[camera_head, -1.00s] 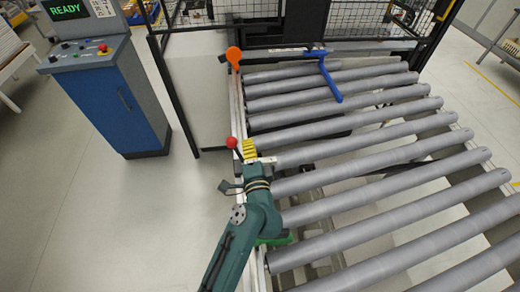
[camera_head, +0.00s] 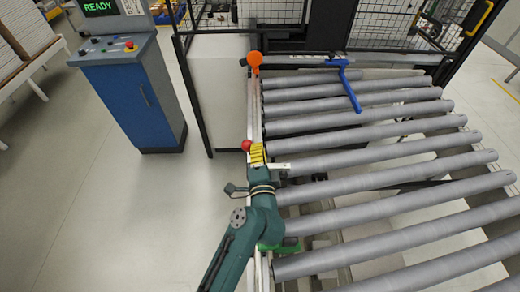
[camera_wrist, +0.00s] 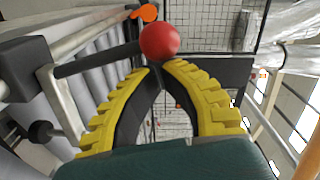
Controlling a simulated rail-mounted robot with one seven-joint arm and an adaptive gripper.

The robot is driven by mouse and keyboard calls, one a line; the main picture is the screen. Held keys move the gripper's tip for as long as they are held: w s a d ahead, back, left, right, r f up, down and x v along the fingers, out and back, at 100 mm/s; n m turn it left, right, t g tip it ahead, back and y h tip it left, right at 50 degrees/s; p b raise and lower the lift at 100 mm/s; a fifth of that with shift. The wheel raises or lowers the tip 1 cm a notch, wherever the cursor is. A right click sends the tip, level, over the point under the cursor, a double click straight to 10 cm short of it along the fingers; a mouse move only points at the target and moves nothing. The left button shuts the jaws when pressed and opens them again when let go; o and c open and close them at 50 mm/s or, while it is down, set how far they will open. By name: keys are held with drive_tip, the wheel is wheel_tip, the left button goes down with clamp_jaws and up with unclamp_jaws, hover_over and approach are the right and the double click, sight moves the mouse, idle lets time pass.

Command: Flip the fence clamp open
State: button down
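A red ball knob (camera_head: 246,145) sits at the left rail of the roller table. In the wrist view the red knob (camera_wrist: 160,41) is at the end of a dark bar (camera_wrist: 98,60), which looks like the lever of the fence clamp. My gripper (camera_head: 257,152) is just right of the knob, its yellow ribbed fingers pointing toward it. In the wrist view my gripper (camera_wrist: 160,66) has its fingertips drawn together, right below the knob. Nothing shows between the fingers. I cannot tell whether the tips touch the knob. The clamp's body is mostly hidden.
An orange knob (camera_head: 254,58) stands at the rail's far end. A blue handle (camera_head: 351,88) extends over the far rollers (camera_head: 400,130). A blue control cabinet (camera_head: 130,100) reading READY stands at the left. Floor (camera_head: 110,210) left of the rail is clear.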

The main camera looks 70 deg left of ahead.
drive_tip(key=shift+s+a+n, duration=0.1)
drive_tip(key=shift+s+n, duration=0.25)
drive_tip(key=shift+n, duration=0.05)
drive_tip(key=shift+s+a+f+n+b, duration=0.15)
drive_tip(key=shift+s+a+n, duration=0.05)
drive_tip(key=shift+s+n, duration=0.2)
drive_tip(key=shift+s+a+f+n+b, duration=0.1)
drive_tip(key=shift+s+a+n+b, duration=0.05)
drive_tip(key=shift+s+n, duration=0.2)
drive_tip(key=s+a+f+n+b, duration=0.3)
drive_tip(key=s+f+n+b, duration=0.2)
drive_tip(key=n, duration=0.6)
drive_tip(key=shift+s+f+t+h, duration=0.35)
drive_tip(key=shift+s+f, duration=0.65)
drive_tip(key=shift+s, duration=0.6)
wheel_tip(320, 180, up, 5)
drive_tip(key=d+p, duration=0.1)
drive_tip(key=p, duration=0.3)
drive_tip(key=b+v, duration=0.2)
drive_tip(key=v, duration=0.8)
drive_tip(key=shift+f, duration=0.6)
